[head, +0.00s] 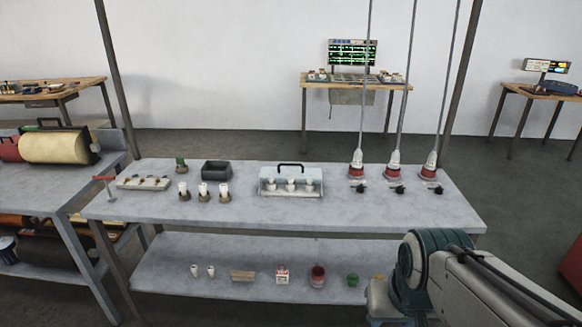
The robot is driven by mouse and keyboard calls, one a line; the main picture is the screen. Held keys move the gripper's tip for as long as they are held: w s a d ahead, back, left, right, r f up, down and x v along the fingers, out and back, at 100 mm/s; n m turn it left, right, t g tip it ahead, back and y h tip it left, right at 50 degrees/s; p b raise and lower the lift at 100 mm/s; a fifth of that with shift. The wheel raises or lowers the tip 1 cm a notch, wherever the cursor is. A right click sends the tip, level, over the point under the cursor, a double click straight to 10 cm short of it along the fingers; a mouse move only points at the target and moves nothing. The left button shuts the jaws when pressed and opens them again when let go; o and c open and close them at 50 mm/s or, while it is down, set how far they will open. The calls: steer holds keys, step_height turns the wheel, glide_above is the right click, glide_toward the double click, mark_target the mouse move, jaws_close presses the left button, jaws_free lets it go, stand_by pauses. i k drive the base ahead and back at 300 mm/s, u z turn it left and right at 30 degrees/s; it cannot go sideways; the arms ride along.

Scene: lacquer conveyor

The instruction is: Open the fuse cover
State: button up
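The fuse cover (309,178) is a clear, pale box-like cover with a black handle (291,166) on top. It stands on the grey table near its middle, and it looks closed. Several white fuses (290,186) show in a row through or under its front. Whether the cover is hinged or latched cannot be made out. My arm comes in from the lower right, in front of the table and well apart from the cover. My gripper's fingers do not show.
A dark open bin (217,170), loose white fuses (204,190) and a low strip (143,183) stand left of the cover. Red-and-white hanging units (357,168) on rods are to its right. A lower shelf (200,289) holds small items. The table's front strip is clear.

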mark_target(291, 176)
steer(key=u, duration=0.75)
steer(key=i, duration=1.85)
steer(key=z, duration=0.75)
